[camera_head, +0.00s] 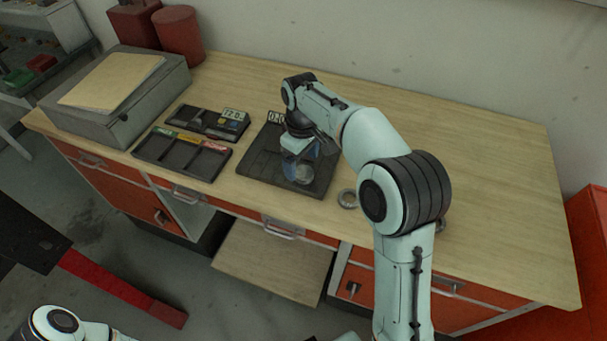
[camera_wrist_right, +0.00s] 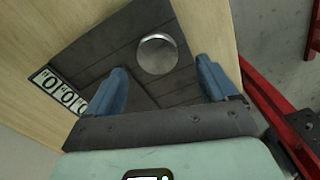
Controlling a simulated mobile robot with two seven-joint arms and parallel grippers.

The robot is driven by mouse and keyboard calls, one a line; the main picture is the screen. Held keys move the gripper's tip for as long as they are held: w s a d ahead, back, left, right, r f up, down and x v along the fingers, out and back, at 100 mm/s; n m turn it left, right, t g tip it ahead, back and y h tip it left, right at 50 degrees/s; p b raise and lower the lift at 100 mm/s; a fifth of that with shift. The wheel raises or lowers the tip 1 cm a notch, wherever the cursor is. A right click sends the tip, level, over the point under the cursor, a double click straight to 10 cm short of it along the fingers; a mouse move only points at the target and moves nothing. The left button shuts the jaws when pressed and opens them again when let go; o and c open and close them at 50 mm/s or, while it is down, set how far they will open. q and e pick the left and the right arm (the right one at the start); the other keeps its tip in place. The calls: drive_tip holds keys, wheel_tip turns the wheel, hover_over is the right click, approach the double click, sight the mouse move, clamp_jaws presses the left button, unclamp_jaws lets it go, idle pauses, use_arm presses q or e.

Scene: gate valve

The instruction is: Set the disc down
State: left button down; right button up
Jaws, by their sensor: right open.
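The disc (camera_wrist_right: 157,54) is a round, shiny metal piece lying flat on a dark grooved mat (camera_wrist_right: 130,28) in the right wrist view. In the head view the disc (camera_head: 303,174) shows near the mat's (camera_head: 262,165) front part, just below my right gripper (camera_head: 308,165). My right gripper (camera_wrist_right: 158,84) has two blue fingers spread wide apart, with nothing between them. The disc lies beyond the fingertips, apart from both. A number plate (camera_wrist_right: 57,92) stands at the mat's edge. My left gripper is not in view; only a piece of that arm shows at the lower left.
A large grey box (camera_head: 115,85) is at the far left. The bench's right side (camera_head: 490,180) is clear.

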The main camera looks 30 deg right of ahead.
sight(304, 172)
wheel_tip(304, 172, down, 3)
drive_tip(key=shift+s+d+f, duration=0.15)
drive_tip(key=shift+f, duration=0.05)
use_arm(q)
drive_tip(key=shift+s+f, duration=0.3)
use_arm(e)
drive_tip(key=shift+c, duration=0.3)
drive_tip(key=c, duration=1.5)
drive_tip(key=shift+r, duration=0.15)
